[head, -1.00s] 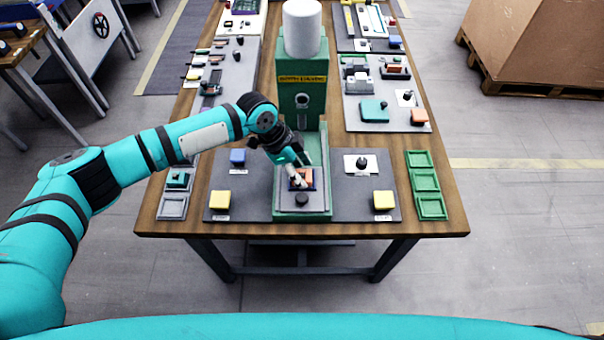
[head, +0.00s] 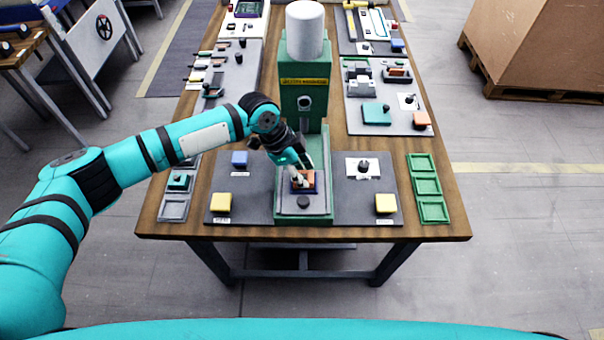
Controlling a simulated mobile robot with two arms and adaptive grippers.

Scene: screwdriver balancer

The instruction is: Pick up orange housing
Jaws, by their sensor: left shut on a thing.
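The orange housing (head: 311,180) sits at the base of the green press (head: 304,95), in a dark blue seat, and shows only as a small orange patch. My left gripper (head: 298,181) comes down from the upper left and is shut on the housing. Its fingers hide part of the housing. Whether the housing is lifted off its seat cannot be told at this size. My right gripper is not in view.
Yellow blocks (head: 221,203) and (head: 386,203) lie on the grey mat at both sides of the press. Green trays (head: 427,186) stand at the right table edge. Grey trays (head: 174,207) stand at the left. The press column rises close behind my gripper.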

